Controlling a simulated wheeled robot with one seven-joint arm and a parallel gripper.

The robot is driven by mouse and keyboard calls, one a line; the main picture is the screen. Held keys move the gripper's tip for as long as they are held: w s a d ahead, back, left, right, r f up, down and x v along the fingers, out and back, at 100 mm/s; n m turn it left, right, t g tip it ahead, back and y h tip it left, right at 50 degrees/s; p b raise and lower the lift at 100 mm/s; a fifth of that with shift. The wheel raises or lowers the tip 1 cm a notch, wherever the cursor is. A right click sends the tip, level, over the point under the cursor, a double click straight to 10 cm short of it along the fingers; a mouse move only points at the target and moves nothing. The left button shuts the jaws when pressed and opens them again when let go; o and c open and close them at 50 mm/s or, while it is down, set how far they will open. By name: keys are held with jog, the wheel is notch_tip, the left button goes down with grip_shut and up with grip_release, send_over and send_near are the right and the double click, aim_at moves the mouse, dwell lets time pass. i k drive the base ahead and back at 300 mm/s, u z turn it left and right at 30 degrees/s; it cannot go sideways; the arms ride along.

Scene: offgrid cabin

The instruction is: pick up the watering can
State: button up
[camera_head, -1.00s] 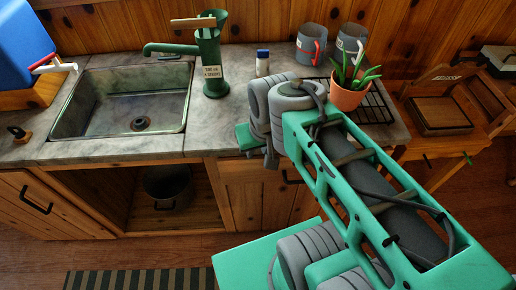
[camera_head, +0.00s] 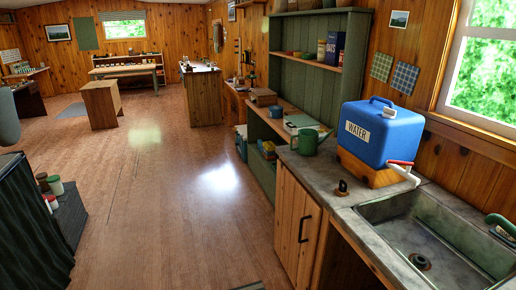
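A small green can (camera_head: 308,142), which looks like the watering can, stands upright near the far left end of the grey stone counter (camera_head: 330,182). A thin curved handle or spout shows on its right side; I cannot tell which. It is left of the blue water container and a little farther back. My gripper and arm are not in view, so their place relative to the can does not show.
A blue water container (camera_head: 382,133) sits on a wooden stand beside the sink (camera_head: 440,240). A green shelf unit (camera_head: 312,55) stands behind the can. The wooden floor (camera_head: 170,190) left of the counter is open. A dark-draped stand (camera_head: 35,215) is at left.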

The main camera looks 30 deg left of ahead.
aim_at(308, 144)
jog(key=u, duration=1.2)
jog(key=i, duration=0.45)
jog(key=u, duration=0.35)
